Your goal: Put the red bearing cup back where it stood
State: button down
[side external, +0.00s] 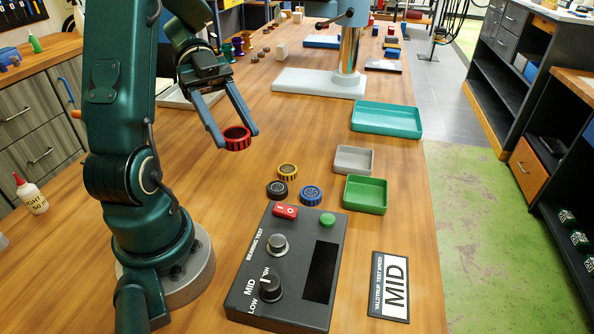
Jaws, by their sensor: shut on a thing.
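The red bearing cup (237,138) is a short ribbed ring with a dark centre. My gripper (236,137) is shut on it, with one grey-blue finger on each side. The cup appears to be held above the wooden table, though the exact gap is hard to tell. Below and to the right of it lie a yellow bearing cup (288,171), a black one (277,190) and a blue one (311,195), grouped close together behind the test box. No mark for the red cup's spot can be made out.
A dark bearing test box (245,300) with knobs stands in front of the cups. A green tray (366,209), a grey tray (339,160) and a teal tray (372,132) sit at the right. A MID card (377,310) lies front right. Table left of the cups is clear.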

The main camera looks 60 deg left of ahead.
jog(key=w+a+f+n+t+y, duration=0.1)
jog(key=w+a+f+n+t, duration=0.25)
jog(key=w, duration=0.35)
jog(key=w+a+f+n+t+y, duration=0.2)
jog(key=w+a+n+t, duration=0.2)
jog(key=w, duration=0.4)
jog(key=n+t+y, duration=0.2)
jog(key=n, duration=0.1)
send_over(303, 157)
jog(key=shift+m+g, duration=0.25)
notch_tip(303, 157, down, 4)
jog(key=shift+f, duration=0.1)
jog(key=shift+s+f, duration=0.1)
jog(key=shift+f, duration=3.35)
jog(key=shift+c, duration=1)
grip_release()
